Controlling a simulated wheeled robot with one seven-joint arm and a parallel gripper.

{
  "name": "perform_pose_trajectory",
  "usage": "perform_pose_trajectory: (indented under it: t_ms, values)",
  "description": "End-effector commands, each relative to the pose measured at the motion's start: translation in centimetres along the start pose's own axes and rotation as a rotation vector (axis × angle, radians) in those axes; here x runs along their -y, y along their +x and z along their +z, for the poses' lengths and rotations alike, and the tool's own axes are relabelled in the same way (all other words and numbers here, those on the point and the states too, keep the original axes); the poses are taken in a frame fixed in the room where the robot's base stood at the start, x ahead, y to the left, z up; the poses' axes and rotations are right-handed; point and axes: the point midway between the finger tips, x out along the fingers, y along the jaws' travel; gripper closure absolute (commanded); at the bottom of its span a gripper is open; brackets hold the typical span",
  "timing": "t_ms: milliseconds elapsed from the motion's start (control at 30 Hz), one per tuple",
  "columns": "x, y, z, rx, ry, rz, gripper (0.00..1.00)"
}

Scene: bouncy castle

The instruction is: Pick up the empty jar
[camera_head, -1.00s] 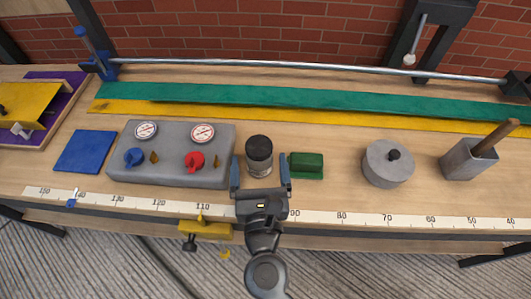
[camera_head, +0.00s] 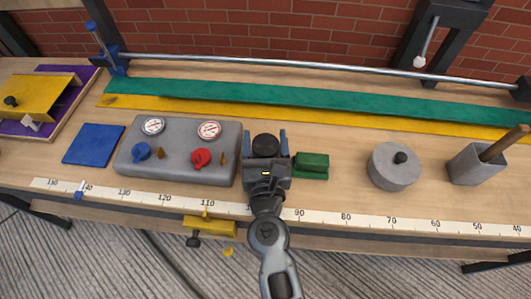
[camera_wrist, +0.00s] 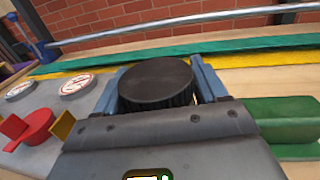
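The jar (camera_head: 265,143) stands on the wooden bench between the grey gauge box and the green block. Only its black lid shows clearly in the head view; my gripper covers its body. In the wrist view its ridged black lid (camera_wrist: 156,82) sits between the two blue fingers. My gripper (camera_head: 266,140) is open, with one finger on each side of the jar. A gap shows at the right finger in the wrist view; contact on the left is unclear. Whether the jar is empty cannot be seen.
The grey gauge box (camera_head: 178,172) with red and blue knobs is close on the left. A green block (camera_head: 311,166) is close on the right. A grey round pot (camera_head: 393,168) stands further right. Green (camera_head: 300,100) and yellow strips lie behind.

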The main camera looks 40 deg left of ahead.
Motion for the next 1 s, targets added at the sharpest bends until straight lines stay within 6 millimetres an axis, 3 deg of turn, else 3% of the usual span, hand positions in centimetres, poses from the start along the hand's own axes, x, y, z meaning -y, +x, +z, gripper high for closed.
perform_pose_trajectory:
  t_ms: [367, 733, 1000]
  values:
    - [0.0, 0.0, 0.0, 0.0, 0.0, 0.0, 0.64]
    - [0.0, 0.0, 0.6, 0.0, 0.0, 0.0, 0.64]
    - [0.0, 0.0, 3.5, 0.001, 0.001, 0.0, 0.64]
